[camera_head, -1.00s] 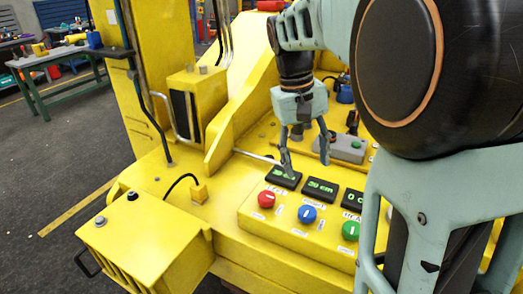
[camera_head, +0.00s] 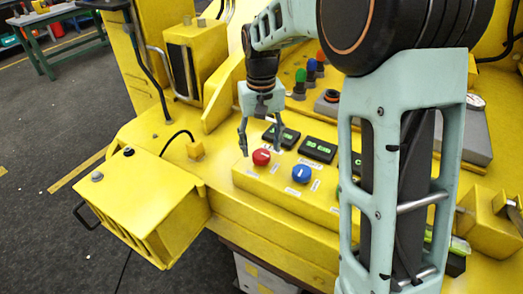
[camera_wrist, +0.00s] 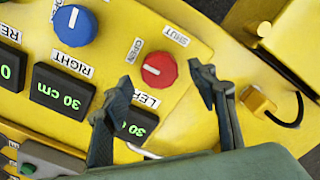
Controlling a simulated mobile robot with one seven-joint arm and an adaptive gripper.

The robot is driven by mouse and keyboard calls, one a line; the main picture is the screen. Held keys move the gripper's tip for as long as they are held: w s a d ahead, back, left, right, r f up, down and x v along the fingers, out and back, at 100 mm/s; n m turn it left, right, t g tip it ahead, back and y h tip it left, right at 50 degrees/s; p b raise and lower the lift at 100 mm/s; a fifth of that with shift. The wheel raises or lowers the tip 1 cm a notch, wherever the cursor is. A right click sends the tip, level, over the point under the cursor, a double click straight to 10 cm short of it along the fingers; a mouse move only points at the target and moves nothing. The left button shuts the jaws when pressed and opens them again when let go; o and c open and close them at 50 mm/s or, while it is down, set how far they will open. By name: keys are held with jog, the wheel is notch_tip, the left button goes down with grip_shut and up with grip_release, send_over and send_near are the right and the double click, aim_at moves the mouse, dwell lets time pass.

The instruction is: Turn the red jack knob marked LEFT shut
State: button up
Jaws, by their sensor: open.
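The red knob (camera_head: 261,157) sits at the left end of the yellow control panel. In the wrist view the red knob (camera_wrist: 158,70) has a short white mark, with OPEN and SHUT labels beside it. A label reading LEFT (camera_wrist: 145,99) is partly covered by a finger. My gripper (camera_head: 260,146) is open and points down at the knob. In the wrist view my gripper (camera_wrist: 160,77) has one fingertip on each side of the knob, with gaps visible. I cannot tell how far the tips are above the panel.
The blue knob marked RIGHT (camera_wrist: 75,26) is beside the red one; it also shows in the head view (camera_head: 301,174). Displays (camera_head: 281,136) reading 30 cm lie behind the knobs. A yellow block with a black cable (camera_wrist: 258,101) stands near one finger.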

jog(key=shift+f, duration=1.25)
jog(key=c, duration=1.2)
